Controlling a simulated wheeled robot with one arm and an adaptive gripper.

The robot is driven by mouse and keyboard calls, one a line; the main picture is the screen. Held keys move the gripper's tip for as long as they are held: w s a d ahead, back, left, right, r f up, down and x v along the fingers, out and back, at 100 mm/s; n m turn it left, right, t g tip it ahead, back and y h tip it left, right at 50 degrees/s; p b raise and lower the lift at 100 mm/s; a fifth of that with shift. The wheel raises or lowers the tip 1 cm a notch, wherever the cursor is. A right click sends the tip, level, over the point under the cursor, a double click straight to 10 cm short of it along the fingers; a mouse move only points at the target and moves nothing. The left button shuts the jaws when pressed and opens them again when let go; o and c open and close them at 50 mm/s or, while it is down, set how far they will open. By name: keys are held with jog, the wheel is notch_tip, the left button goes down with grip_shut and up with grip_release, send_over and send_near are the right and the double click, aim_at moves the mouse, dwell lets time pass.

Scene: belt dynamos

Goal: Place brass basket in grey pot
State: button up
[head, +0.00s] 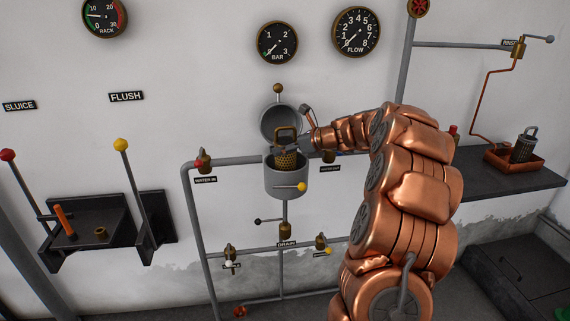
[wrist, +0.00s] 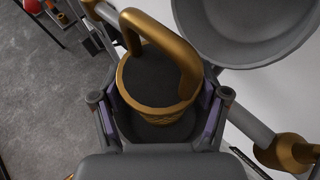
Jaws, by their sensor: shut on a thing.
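The brass basket (head: 287,161) is perforated and has an arched handle. It is upright at the mouth of the grey pot (head: 285,184), which is fixed to the wall pipes. The pot's round lid (head: 281,122) stands open behind; it also shows in the wrist view (wrist: 250,25). My gripper (head: 301,146) reaches in from the right and is shut on the basket. In the wrist view the jaws (wrist: 160,110) flank the basket's rim, with the handle (wrist: 170,35) arching above. I cannot tell how deep the basket sits in the pot.
Pipes and valves surround the pot, including the WATER IN valve (head: 204,161) at left and the DRAIN valve (head: 285,232) below. Levers stand at the far left.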

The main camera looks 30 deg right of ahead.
aim_at(288, 158)
jog(key=shift+f, duration=2.2)
jog(key=shift+f, duration=0.1)
jog(key=o, duration=1.4)
jog(key=shift+o, duration=0.2)
jog(key=shift+s+d+r, duration=0.15)
jog(key=shift+s+r, duration=0.05)
jog(key=shift+s, duration=0.05)
jog(key=v, duration=1.1)
jog(key=shift+s+b, duration=0.25)
jog(key=shift+b, duration=0.15)
